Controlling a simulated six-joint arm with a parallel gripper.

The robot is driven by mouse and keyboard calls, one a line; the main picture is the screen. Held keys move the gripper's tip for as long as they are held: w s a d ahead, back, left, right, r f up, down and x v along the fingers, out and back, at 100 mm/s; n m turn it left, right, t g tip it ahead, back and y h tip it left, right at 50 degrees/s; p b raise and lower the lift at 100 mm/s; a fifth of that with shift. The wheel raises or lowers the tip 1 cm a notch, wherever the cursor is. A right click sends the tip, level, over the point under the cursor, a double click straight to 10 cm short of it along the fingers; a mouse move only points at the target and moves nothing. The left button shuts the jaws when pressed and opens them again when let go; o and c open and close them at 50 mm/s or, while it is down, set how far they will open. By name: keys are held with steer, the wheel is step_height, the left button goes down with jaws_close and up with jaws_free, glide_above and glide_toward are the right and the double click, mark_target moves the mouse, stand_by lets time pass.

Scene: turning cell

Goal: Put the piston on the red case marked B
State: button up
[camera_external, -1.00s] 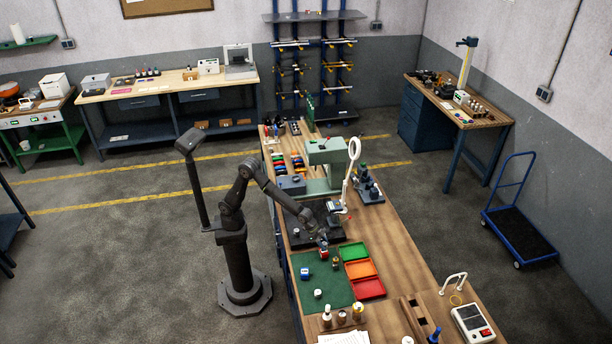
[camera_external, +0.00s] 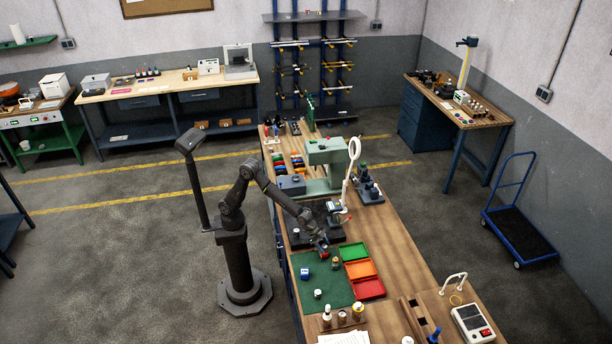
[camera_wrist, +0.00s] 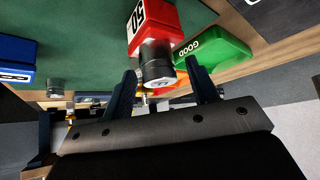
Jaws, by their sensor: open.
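My gripper (camera_wrist: 163,70) is open, with one finger on each side of this cylinder. A gap shows on the right; contact on the left is unclear. In the outside view my gripper (camera_external: 323,241) is just above the red case (camera_external: 323,254) and partly hides it and the cylinder.
A blue case (camera_external: 306,272) and a small pale-topped round part (camera_external: 318,293) stand on the green mat (camera_external: 334,293). Green (camera_external: 354,250), orange (camera_external: 361,269) and red (camera_external: 369,288) trays lie to the right. A green press (camera_external: 325,155) stands behind.

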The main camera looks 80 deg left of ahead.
mark_target(324, 246)
steer(key=v, duration=1.2)
steer(key=x, duration=1.2)
steer(key=shift+d+f, duration=0.1)
steer(key=shift+f, duration=0.3)
step_height(324, 246, up, 3)
steer(key=shift+r, duration=0.4)
